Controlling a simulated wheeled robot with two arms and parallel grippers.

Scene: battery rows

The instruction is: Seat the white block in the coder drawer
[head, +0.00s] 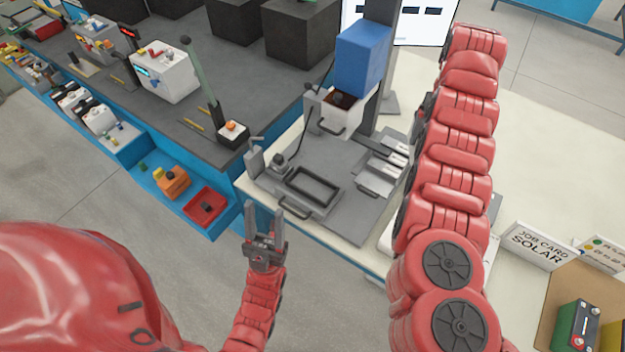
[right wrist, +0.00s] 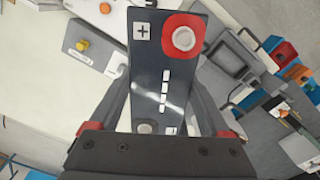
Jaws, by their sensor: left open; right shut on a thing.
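My right gripper (right wrist: 168,85) is shut on a battery-like block (right wrist: 165,65) in the right wrist view. Its top is dark, with a plus mark, a red-ringed terminal and short white bars; its sides are hidden, so I cannot tell whether they are white. In the head view my right arm hides this gripper and block. A grey station with a dark rectangular frame (head: 312,187) and a front handle, apparently the coder drawer, stands on the white bench; the frame also shows in the right wrist view (right wrist: 231,60), apart from the block. My left gripper (head: 265,213) is open and empty before the bench's front edge.
A blue box (head: 363,57) tops the station's column. A job card (head: 537,246) and a green battery (head: 577,325) are at lower right. A red bin (head: 206,207) and white batteries (head: 98,118) are at left. Floor is clear at lower left.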

